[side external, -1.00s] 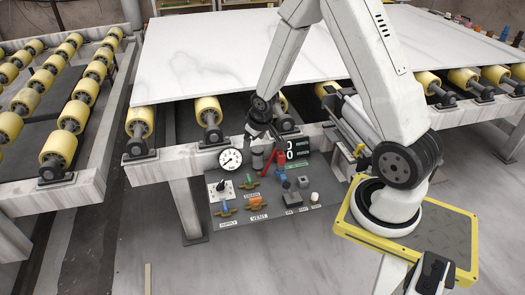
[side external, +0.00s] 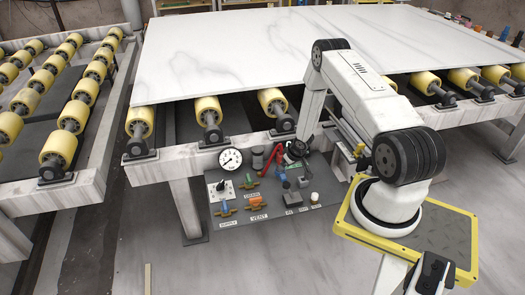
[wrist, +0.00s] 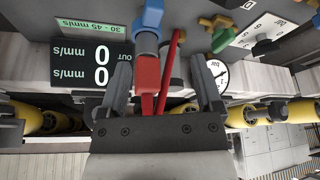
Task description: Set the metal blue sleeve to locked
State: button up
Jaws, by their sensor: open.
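The blue sleeve (wrist: 148,16) shows at the top of the wrist view, in line with a grey metal collar (wrist: 147,42) and a red block (wrist: 148,74). It shows small in the side view (side external: 283,177), on the control panel. My gripper (wrist: 160,62) is open, one finger on each side of the red block and a thin red lever (wrist: 172,65). The blue sleeve lies beyond the fingertips, in the gap's direction. In the side view my gripper (side external: 293,160) is low over the panel. I cannot tell whether the fingers touch anything, nor read the sleeve's lock state.
A speed display (wrist: 92,65) is left of the fingers in the wrist view, and a pressure gauge (wrist: 217,74) close on the right. Green and orange handles (side external: 252,199) sit on the panel. A white stone slab (side external: 240,50) on yellow rollers (side external: 208,110) lies behind.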

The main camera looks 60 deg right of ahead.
aim_at(284, 177)
jog(key=shift+s+d+f, duration=0.3)
jog(key=shift+s+f, duration=0.2)
jog(key=shift+f, duration=0.35)
jog(key=shift+f, duration=0.1)
jog(key=shift+x, duration=3.8)
jog(key=shift+w, duration=0.1)
grip_shut()
